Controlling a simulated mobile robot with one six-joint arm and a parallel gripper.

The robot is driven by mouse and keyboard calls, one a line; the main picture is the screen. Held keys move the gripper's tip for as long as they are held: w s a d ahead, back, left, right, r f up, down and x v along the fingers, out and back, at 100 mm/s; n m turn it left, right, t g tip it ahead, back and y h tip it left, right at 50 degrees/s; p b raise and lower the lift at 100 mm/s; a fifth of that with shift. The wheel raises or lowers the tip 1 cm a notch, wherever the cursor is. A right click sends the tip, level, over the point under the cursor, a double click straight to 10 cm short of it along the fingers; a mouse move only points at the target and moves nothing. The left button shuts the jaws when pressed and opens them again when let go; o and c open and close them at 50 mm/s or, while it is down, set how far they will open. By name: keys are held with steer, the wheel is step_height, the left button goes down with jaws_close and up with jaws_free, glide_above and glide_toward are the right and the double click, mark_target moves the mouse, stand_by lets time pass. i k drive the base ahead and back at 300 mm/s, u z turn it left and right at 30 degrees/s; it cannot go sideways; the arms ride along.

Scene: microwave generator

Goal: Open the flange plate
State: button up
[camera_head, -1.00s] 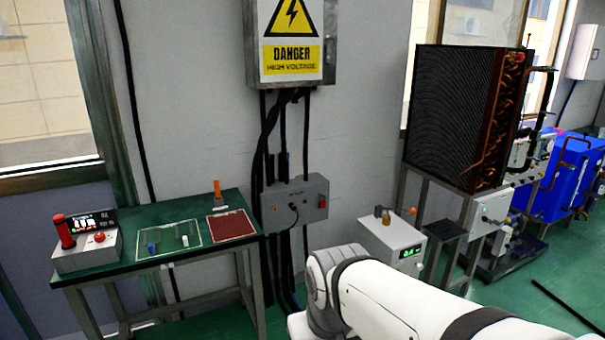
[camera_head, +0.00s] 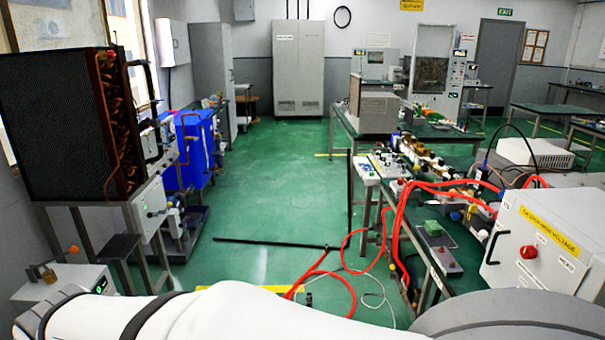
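I cannot make out the flange plate for certain in this view. A bench (camera_head: 432,268) on the right carries brass and metal fittings (camera_head: 440,168) with red hoses, too small to tell apart. My white arm crosses the bottom of the picture. My gripper is outside the picture, so its state does not show.
A white high-voltage box (camera_head: 530,245) stands at the right front. Red hoses (camera_head: 345,278) and a black bar (camera_head: 270,243) lie on the green floor. A radiator unit (camera_head: 60,130) and blue tanks (camera_head: 192,150) line the left. The middle floor (camera_head: 280,190) is clear.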

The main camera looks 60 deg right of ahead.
mark_target(494, 204)
steer(key=z, duration=2.9)
steer(key=i, duration=2.25)
steer(key=z, duration=1.4)
